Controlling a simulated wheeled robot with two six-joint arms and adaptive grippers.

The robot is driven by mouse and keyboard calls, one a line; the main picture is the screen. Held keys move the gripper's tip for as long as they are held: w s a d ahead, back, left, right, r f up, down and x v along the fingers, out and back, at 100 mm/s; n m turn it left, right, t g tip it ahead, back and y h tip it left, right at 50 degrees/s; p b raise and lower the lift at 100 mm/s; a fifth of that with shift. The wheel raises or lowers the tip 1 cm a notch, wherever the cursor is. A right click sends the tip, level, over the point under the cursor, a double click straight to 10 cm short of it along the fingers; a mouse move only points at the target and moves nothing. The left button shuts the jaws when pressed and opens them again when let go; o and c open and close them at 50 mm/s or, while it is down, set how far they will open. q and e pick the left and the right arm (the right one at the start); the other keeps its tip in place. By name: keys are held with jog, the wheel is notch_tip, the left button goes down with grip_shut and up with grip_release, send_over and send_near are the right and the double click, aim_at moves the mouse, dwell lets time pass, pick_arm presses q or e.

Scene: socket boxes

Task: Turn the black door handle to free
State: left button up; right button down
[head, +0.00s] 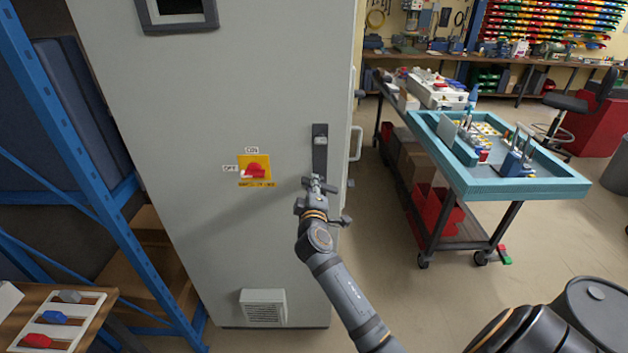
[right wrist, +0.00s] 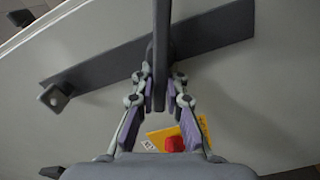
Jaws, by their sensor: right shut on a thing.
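The black door handle (head: 320,150) is on the right side of the tall grey cabinet's front (head: 225,90). Its long dark plate runs upright in the head view. In the right wrist view the handle's lever (right wrist: 161,40) sticks out from the plate toward the camera. My right gripper (head: 319,187) is at the lower part of the handle. In the right wrist view its fingers (right wrist: 160,92) are shut on the lever, one on each side. The gripper partly hides the handle in the head view. The cabinet door looks closed. My left gripper is not in view.
A red rotary switch (head: 256,171) on a yellow plate sits left of the handle. A teal-edged workbench tray (head: 540,189) on a cart stands to the right. A blue rack (head: 75,170) stands at the left. Open floor lies between cabinet and cart.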

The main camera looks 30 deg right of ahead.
jog(key=shift+f+n+p, duration=0.2)
jog(key=shift+n+p, duration=0.15)
jog(key=shift+n, duration=0.75)
jog(key=shift+f+n+p, duration=0.2)
jog(key=shift+n+p, duration=0.15)
jog(key=shift+n, duration=0.75)
jog(key=c, duration=1.4)
grip_release()
jog(key=shift+w, duration=0.1)
jog(key=v, duration=0.7)
jog(key=shift+a, duration=0.2)
jog(key=shift+f, duration=0.1)
jog(key=shift+s, duration=0.25)
